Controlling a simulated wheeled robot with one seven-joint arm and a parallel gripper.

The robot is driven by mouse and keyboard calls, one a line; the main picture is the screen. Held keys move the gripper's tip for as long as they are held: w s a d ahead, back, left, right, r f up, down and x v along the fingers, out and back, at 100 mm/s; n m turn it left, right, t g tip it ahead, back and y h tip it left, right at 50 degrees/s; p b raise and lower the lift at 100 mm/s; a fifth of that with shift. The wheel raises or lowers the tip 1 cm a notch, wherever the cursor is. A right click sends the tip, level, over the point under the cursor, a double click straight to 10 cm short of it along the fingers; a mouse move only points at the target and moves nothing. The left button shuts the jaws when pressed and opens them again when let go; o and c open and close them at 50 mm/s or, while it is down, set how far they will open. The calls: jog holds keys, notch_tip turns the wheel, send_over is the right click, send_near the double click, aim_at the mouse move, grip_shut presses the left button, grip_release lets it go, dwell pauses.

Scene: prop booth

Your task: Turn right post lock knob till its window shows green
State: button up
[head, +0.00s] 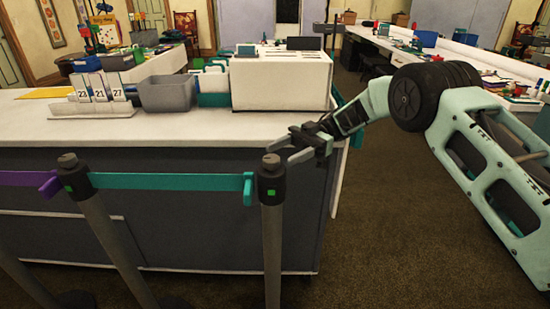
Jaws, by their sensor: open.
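The right post (272,240) stands upright in front of the counter, with a dark head and a short lock knob (271,160) on top. A small window (271,192) on its head shows green. A teal belt (165,181) runs from the left post (105,235) to the right post; its end piece (249,189) is at the left side of the head, and I cannot tell whether it is seated. My gripper (281,153) is open and empty, its fingertips just above and right of the knob in the picture. I cannot tell whether they touch it.
The white-topped counter (200,128) behind the posts holds a grey bin (167,92), number cards (99,88) and a white box (280,82). Open carpet (400,230) lies to the right.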

jog(key=shift+v, duration=1.4)
jog(key=w+a+r+m+t+y+p, duration=0.1)
jog(key=w+a+r+m+t+p, duration=0.2)
jog(key=a+r+m+t, duration=0.5)
jog(key=w+a+r+m+t+p, duration=0.2)
jog(key=w+a+r+m+t, duration=0.15)
jog(key=r+t, duration=0.75)
jog(key=s+d+f+m+g+h+p, duration=0.1)
jog(key=s+d+h, duration=0.3)
jog(key=s, duration=1)
jog(key=s+d+f+m+g+h+p, duration=0.2)
jog(key=s+d, duration=0.6)
jog(key=s, duration=0.5)
jog(key=s+d+f+m+g+h+p, duration=0.2)
jog(key=s+d+f+m+g+h, duration=0.2)
jog(key=s, duration=1)
jog(key=d+f+h, duration=0.1)
jog(key=d+h, duration=0.2)
jog(key=h, duration=0.1)
jog(key=shift+s, duration=0.3)
jog(key=shift+d, duration=0.15)
